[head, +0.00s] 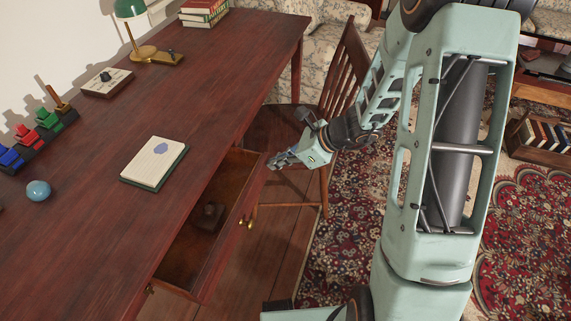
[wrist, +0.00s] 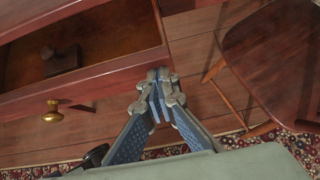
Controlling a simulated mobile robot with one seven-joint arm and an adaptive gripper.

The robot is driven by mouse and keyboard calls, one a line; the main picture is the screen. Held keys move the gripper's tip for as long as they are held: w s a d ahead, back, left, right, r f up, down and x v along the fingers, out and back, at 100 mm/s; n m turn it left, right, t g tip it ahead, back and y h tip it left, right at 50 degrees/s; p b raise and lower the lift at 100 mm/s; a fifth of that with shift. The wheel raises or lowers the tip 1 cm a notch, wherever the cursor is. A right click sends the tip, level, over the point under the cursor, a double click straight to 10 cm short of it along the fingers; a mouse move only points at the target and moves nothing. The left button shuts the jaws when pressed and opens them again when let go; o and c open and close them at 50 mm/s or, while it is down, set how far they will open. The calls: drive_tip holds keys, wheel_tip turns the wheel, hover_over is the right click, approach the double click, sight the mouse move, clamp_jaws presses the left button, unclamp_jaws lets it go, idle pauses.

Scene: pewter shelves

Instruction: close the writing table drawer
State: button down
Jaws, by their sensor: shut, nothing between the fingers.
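The writing table (head: 215,70) is dark red-brown wood and fills the left of the head view. Its drawer (head: 236,206) is pulled open on the right side, with a brass knob (head: 250,223) on its front. The drawer also shows at the upper left of the wrist view (wrist: 110,62), with a brass knob (wrist: 52,112). A small dark object (head: 208,216) lies inside the drawer. My gripper (head: 272,163) is shut and empty at the far end of the drawer front. In the wrist view its fingertips (wrist: 158,78) are close to that front corner; whether they touch it I cannot tell.
A wooden chair (head: 283,131) stands just beyond my gripper, close to the table. A notebook (head: 154,162), a blue ball (head: 38,190), a green lamp (head: 130,12) and books (head: 203,10) are on the tabletop. A patterned rug (head: 350,235) covers the floor to the right.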

hover_over(244, 168)
drive_tip(key=shift+a, duration=0.2)
drive_tip(key=shift+d, duration=0.15)
